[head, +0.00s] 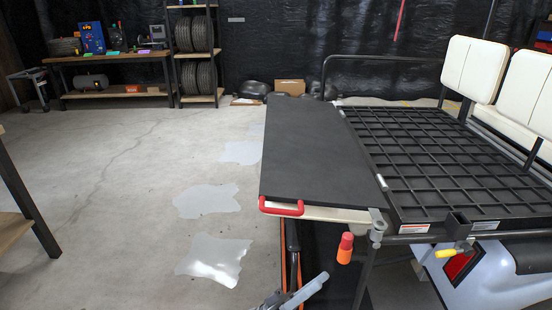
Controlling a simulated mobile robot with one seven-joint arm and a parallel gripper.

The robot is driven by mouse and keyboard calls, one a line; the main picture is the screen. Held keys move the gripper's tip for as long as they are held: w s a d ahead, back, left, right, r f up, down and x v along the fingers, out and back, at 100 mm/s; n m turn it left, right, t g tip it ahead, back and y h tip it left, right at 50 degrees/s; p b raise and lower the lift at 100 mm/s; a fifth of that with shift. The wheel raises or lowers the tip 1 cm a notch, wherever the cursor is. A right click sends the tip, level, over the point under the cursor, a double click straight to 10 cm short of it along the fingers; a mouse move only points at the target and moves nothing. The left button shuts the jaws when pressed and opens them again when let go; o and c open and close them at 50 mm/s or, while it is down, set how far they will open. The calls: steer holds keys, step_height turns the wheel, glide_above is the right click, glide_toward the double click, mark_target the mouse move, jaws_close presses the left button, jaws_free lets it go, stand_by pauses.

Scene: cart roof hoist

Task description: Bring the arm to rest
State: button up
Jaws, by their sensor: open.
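My gripper (298,290) shows only in part at the bottom edge of the head view, as grey finger pieces spread apart with nothing seen between them. It is below and in front of the near end of a dark flat panel (312,150). The panel has a red handle (281,208) at its near left corner, and the gripper is apart from this handle. The rest of my arm is out of view.
A cart with a black grid deck (440,155) and cream seat backs (475,67) stands at right. An orange-red knob (345,248) and a yellow-handled latch (448,252) are near its front. Open concrete floor (130,210) lies left; a workbench (110,58) and shelf rack stand behind.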

steer(key=s+d+r+n+g+y, duration=0.15)
steer(key=s+d+g+y, duration=0.3)
steer(key=y, duration=0.55)
steer(key=s+d+r+n+g+y, duration=0.1)
steer(key=s+d+r+g+y, duration=0.3)
steer(key=y, duration=0.6)
step_height(320, 180, up, 42)
steer(key=s+a+n+t+y+p, duration=0.2)
steer(key=n+t+y+p, duration=0.3)
steer(key=p, duration=2.3)
steer(key=t+y, duration=0.2)
steer(key=t, duration=0.3)
steer(key=shift+s+a+t, duration=0.25)
steer(key=shift+s+t, duration=0.1)
